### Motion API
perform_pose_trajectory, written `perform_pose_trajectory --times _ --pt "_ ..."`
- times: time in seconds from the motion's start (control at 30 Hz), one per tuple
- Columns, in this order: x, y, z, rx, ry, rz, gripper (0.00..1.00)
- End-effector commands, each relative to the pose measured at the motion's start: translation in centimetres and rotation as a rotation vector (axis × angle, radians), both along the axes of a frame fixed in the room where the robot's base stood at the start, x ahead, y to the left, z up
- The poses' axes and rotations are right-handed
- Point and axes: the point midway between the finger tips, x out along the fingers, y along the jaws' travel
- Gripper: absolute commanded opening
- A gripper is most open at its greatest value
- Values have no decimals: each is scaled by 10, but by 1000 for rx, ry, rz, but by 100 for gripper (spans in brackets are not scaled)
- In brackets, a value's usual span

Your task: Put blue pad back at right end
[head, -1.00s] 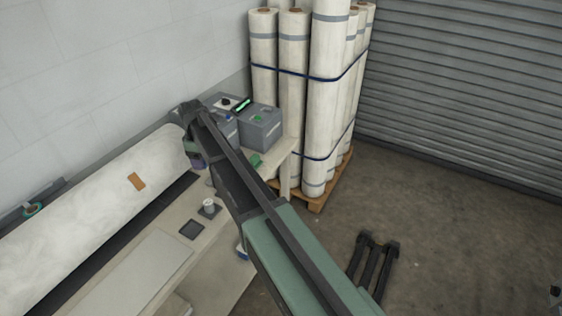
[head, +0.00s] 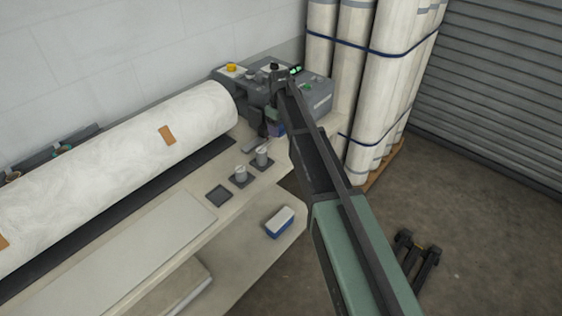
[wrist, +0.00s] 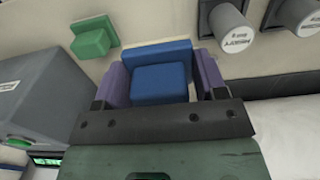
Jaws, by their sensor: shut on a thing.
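The blue pad (wrist: 158,82) is a stepped blue block between the two purple fingers of my gripper (wrist: 160,66) in the wrist view. The fingers are shut on its sides. In the head view my gripper (head: 272,130) is at the right end of the bench, beside the end of the white roll and in front of the grey control boxes. My arm hides most of the pad there. I cannot tell whether the pad touches the bench. A similar green pad (wrist: 92,37) sits on the bench, left of the blue pad in the wrist view.
Two grey cylinders, (head: 240,174) and (head: 263,156), stand on dark squares near the bench edge. A dark square (head: 218,195) is empty. A grey box (wrist: 45,85) is close on the wrist view's left. The white roll (head: 110,165) lies along the back. A blue-and-white box (head: 280,222) is below.

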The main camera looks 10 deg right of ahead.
Motion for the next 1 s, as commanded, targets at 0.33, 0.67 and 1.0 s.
perform_pose_trajectory --times 0.33,0.67,1.0 --pt "0 0 -53 0 0 0 46" --pt "0 0 -90 0 0 1 46" --pt "0 0 -93 0 0 1 77"
